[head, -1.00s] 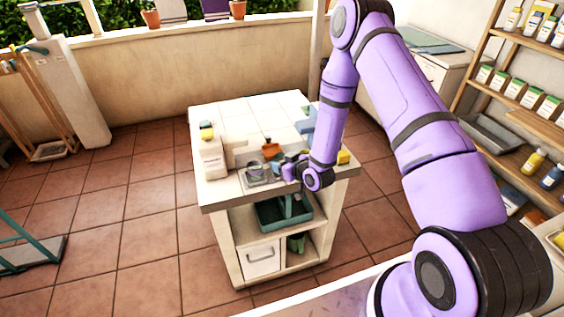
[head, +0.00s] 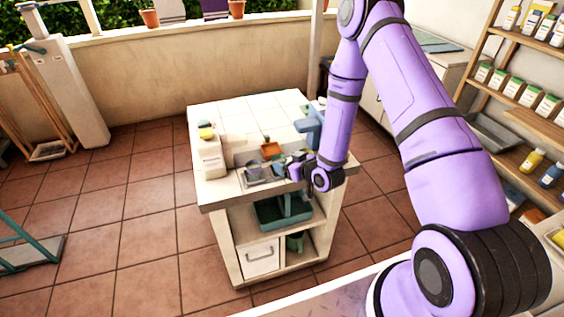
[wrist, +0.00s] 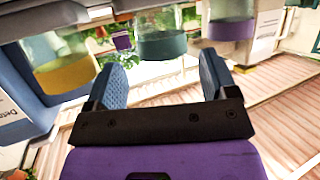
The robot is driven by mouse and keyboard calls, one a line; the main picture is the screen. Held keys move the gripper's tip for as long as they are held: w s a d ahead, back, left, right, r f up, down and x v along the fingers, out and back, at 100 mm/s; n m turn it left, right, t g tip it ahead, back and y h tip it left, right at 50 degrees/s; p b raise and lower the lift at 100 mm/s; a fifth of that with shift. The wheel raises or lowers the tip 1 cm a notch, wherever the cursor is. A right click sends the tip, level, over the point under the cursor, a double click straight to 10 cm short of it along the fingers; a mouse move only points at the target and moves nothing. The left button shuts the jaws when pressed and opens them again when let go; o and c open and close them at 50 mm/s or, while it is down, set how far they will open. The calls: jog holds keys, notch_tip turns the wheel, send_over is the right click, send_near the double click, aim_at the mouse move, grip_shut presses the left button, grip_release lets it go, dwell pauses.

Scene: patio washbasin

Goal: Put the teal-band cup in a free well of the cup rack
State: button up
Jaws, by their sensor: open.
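In the wrist view my gripper (wrist: 162,72) is open, its two blue fingertips apart with nothing between them. The teal-band cup (wrist: 162,43) is clear with a teal lower band. It stands just beyond the fingertips, roughly centred on the gap. In the head view my gripper (head: 288,167) is over the front right part of the white worktop (head: 230,120), and the teal-band cup is too small to make out there. A grey tray-like piece (head: 252,181) left of the gripper may be the cup rack; its wells cannot be made out.
A yellow-band cup (wrist: 66,73) and a purple-band cup (wrist: 232,29) flank the teal one closely. A blue post-like piece (head: 308,124) stands behind my gripper. A pale box-like dispenser (head: 212,158) stands at the worktop's left. The worktop's back is mostly clear.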

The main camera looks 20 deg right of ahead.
jog(key=v, duration=0.8)
jog(key=s+d+r+g+h, duration=0.1)
jog(key=d+r+g+h, duration=0.1)
jog(key=r, duration=1.1)
jog(key=d+r+g+h, duration=0.2)
jog(key=r+h, duration=0.1)
jog(key=r, duration=0.9)
jog(key=s+r+m+g, duration=0.1)
jog(key=s+r, duration=0.4)
jog(key=s, duration=0.3)
jog(key=s+a+r+m+g, duration=0.1)
jog(key=s+r+m, duration=0.1)
jog(key=s+r, duration=0.3)
jog(key=s+r+m+g, duration=0.1)
jog(key=s+r, duration=0.5)
jog(key=s, duration=0.7)
jog(key=shift+s+a+m+g, duration=0.15)
jog(key=shift+a+m+g, duration=0.15)
jog(key=shift+g, duration=0.1)
jog(key=shift+r, duration=0.15)
